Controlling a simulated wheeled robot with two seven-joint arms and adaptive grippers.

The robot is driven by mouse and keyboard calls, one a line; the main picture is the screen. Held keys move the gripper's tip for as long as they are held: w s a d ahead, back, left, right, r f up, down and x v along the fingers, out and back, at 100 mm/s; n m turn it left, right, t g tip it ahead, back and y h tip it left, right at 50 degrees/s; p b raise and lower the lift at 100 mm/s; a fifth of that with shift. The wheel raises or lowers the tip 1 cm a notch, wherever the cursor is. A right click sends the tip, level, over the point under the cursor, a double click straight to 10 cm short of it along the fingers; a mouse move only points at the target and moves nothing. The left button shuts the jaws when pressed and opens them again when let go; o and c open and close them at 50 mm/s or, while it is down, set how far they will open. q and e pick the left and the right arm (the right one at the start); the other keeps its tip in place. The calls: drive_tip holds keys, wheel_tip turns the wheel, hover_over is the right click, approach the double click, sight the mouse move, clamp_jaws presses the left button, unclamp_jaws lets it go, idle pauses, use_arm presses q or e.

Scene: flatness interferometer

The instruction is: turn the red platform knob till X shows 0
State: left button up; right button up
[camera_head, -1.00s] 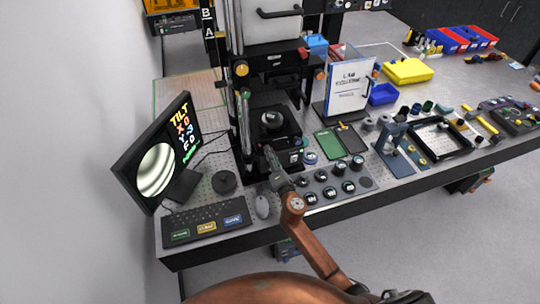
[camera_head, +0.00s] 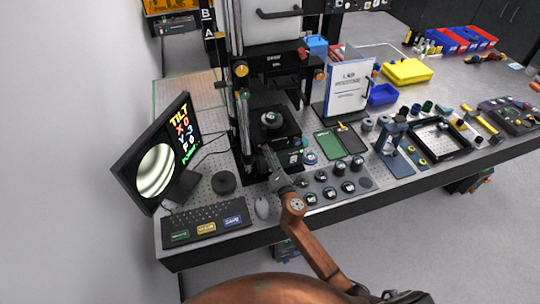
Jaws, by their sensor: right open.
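The monitor (camera_head: 157,166) at the left shows "TILT" with X reading 0, a second line that looks like -3, F reading 0, and light curved fringes. The black interferometer stage (camera_head: 270,104) stands right of it with a dark round part (camera_head: 271,119) on top. My right gripper (camera_head: 268,156) is open at the lower front of the stage, its copper arm coming from below. I cannot make out the red platform knob there; the gripper may hide it. My left gripper is not in view.
A keyboard (camera_head: 205,222), mouse (camera_head: 262,208) and dark round puck (camera_head: 223,183) lie on the perforated bench left of my arm. Several round pieces sit in a tray (camera_head: 331,189) close on its right. A white lab book (camera_head: 347,88) stands behind.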

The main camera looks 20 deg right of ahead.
drive_tip(key=s, duration=1.2)
drive_tip(key=shift+d, duration=0.2)
idle(0.9)
